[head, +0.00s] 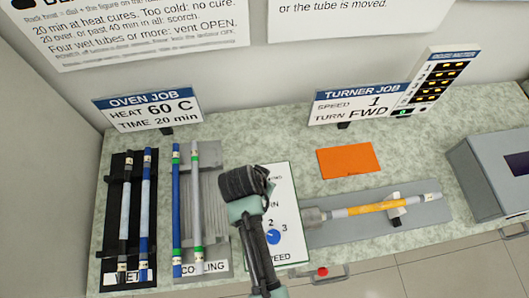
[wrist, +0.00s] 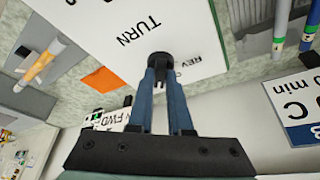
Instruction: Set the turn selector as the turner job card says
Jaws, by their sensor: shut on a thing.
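The turner job card (head: 360,103) reads speed 1, turn FWD; part of it also shows upside down in the wrist view (wrist: 112,120). The turn selector (wrist: 160,62) is a small black knob on the white control panel (wrist: 195,25), beside the words TURN and REV. My gripper (wrist: 161,77) is shut on this knob, one blue finger on each side. Which way the knob points cannot be told. In the head view my gripper (head: 245,184) covers the selector and part of the panel (head: 283,190). The blue speed dial (head: 273,237) shows below, near 2 and 3.
The turner (head: 430,215) with a yellow-banded rod (head: 375,208) lies right of the panel, an orange sheet (head: 345,160) behind it. Left are the cooling rack (head: 212,190), the wet rack (head: 136,190) and the oven job card (head: 150,108). A grey box (head: 485,165) stands far right.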

